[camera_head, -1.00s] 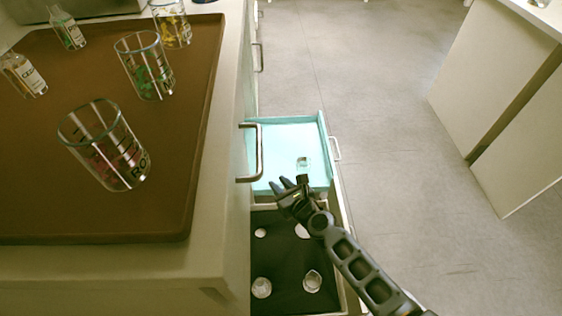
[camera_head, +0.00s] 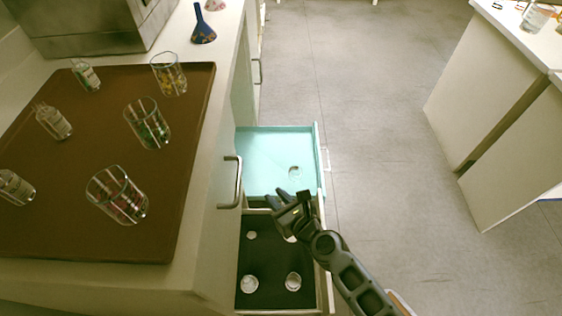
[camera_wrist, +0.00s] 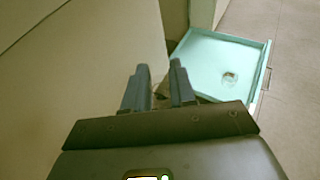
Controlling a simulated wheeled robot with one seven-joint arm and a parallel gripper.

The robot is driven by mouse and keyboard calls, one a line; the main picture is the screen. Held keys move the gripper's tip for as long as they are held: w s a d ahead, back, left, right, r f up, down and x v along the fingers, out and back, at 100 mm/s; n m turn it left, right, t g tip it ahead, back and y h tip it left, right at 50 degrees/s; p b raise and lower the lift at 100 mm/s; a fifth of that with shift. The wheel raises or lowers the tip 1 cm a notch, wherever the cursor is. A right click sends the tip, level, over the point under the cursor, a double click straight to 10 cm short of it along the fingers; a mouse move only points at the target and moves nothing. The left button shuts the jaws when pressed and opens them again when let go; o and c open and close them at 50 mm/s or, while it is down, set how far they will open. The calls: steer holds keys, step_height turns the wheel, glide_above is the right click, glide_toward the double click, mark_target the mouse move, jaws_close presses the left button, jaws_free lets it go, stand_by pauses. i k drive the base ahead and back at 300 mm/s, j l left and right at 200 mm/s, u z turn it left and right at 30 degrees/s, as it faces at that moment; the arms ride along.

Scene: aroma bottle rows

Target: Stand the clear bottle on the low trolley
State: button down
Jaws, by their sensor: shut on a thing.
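My gripper (camera_head: 276,197) is over the two pulled-out drawers beside the counter, its fingers pointing towards the cabinet front. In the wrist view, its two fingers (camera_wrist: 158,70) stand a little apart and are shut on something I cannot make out. A small clear glass piece (camera_head: 294,172) stands in the turquoise drawer (camera_head: 262,150); it also shows in the wrist view (camera_wrist: 230,77). Labelled clear bottles (camera_head: 53,122) stand on the brown tray (camera_head: 105,85) at the left. I cannot clearly identify the low trolley.
The dark-lined drawer (camera_head: 268,262) holds several pale round pieces. Glass beakers (camera_head: 118,195) with coloured contents stand on the tray. A white cabinet (camera_head: 500,100) stands right. The grey floor (camera_head: 385,120) between is open.

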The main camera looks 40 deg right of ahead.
mark_target(288, 148)
steer(key=l+u, duration=0.15)
steer(key=l, duration=1.2)
steer(key=i+l, duration=0.25)
steer(key=i+l+u, duration=0.1)
steer(key=l, duration=0.3)
steer(key=i+l, duration=0.3)
steer(key=i+l+u, duration=0.1)
steer(key=i+l, duration=0.15)
steer(key=l, duration=0.15)
